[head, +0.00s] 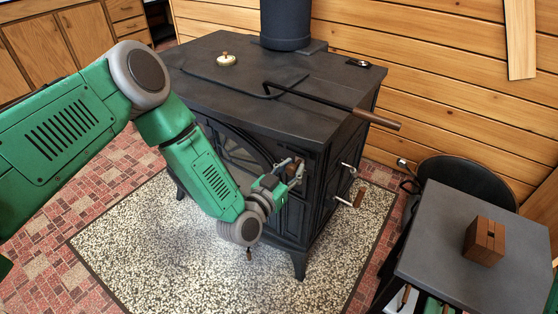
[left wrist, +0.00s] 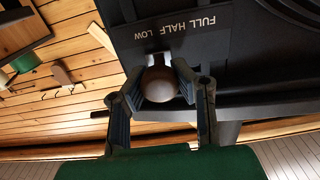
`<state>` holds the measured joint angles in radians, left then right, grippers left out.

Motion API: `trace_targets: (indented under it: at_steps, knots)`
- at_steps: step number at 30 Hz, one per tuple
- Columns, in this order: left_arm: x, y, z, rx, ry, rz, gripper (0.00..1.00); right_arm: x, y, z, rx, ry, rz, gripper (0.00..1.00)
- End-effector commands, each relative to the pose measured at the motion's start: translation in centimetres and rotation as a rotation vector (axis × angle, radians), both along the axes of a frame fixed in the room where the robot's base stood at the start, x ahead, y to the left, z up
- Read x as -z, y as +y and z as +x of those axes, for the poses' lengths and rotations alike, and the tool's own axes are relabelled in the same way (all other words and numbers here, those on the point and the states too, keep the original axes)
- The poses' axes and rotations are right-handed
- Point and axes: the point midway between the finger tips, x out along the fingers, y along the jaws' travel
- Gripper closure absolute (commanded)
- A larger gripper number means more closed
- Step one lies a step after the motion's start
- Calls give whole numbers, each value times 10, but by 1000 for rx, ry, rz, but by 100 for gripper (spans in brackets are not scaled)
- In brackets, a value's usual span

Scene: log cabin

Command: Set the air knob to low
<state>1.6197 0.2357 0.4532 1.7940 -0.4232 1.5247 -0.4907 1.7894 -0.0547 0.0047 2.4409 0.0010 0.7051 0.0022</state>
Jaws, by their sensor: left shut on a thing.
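The black wood stove (head: 262,90) stands in the middle of the head view. My left gripper (head: 292,172) is at its front face, near the right front corner. In the left wrist view, my left gripper (left wrist: 161,95) is shut on a round brown air knob (left wrist: 160,82), with one finger on each side. A label reading FULL, HALF, LOW (left wrist: 182,27) is on the dark panel beside the knob. The fingers largely hide the knob in the head view. I cannot tell which mark it lines up with. My right gripper is not in view.
A poker with a wooden handle (head: 376,118) lies across the stove top and sticks out past its right edge. Door handles (head: 345,200) project from the stove's right side. A dark side table (head: 452,262) with a wooden block (head: 484,241) stands at the right.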

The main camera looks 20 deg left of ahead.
Motion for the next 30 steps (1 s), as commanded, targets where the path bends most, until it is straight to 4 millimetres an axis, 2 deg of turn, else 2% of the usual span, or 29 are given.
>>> trace_targets:
  at_steps: [3,11,12,14,15,25,30]
  knots:
    - [1,-13,-5,4,4,0,100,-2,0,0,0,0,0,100]
    - [1,-15,-6,6,5,-1,100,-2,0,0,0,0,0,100]
    - [1,-16,-6,7,6,-2,76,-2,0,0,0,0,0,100]
    - [1,-16,-6,7,6,-2,54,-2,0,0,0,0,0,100]
    - [1,-15,-6,6,4,-1,52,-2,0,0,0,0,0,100]
    - [1,-13,-7,2,3,0,52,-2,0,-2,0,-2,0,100]
    - [2,-8,-27,4,6,1,52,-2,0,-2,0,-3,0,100]
